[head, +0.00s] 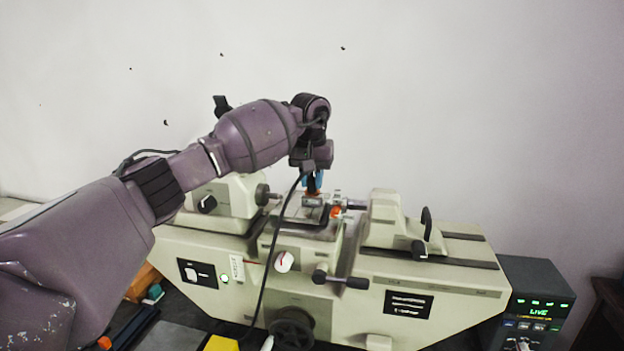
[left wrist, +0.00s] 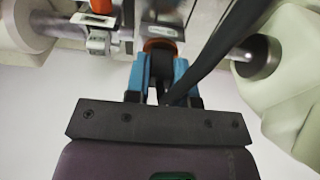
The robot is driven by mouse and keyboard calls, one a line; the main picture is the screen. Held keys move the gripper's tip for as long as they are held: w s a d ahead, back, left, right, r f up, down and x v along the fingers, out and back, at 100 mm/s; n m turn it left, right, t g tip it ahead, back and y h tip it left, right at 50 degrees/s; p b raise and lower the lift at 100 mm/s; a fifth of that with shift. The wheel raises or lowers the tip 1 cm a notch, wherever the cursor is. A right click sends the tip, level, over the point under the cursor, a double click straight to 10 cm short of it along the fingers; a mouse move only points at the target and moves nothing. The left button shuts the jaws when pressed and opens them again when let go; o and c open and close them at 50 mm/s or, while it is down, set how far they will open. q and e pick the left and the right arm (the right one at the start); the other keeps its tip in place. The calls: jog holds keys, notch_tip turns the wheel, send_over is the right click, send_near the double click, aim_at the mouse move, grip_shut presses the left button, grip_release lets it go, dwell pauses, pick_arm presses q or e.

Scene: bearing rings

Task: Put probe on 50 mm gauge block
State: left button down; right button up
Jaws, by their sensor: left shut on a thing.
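My left gripper (head: 313,181) reaches in from the left and points down over the middle of the measuring machine. In the left wrist view its blue fingertips (left wrist: 160,75) are shut on an orange and dark piece, which I take to be the probe (left wrist: 161,45). A black cable (left wrist: 215,50) runs up from between the fingers; in the head view it hangs down the machine's front. The probe's lower end is at a metal block (left wrist: 169,14), apparently the gauge block. I cannot tell whether they touch or read its size. My right gripper is not in view.
The cream machine (head: 440,283) has a left headstock (head: 235,195), a right tailstock (head: 390,222) and projecting knobs. A second orange piece (head: 336,212) sits close right of my gripper. A dark display box (head: 535,300) reading LIVE stands at right. The space above is clear.

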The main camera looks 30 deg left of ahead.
pick_arm(q)
jog(key=shift+f, duration=0.3)
dwell(0.5)
jog(key=c, duration=0.9)
grip_release()
jog(key=shift+r, duration=4.25)
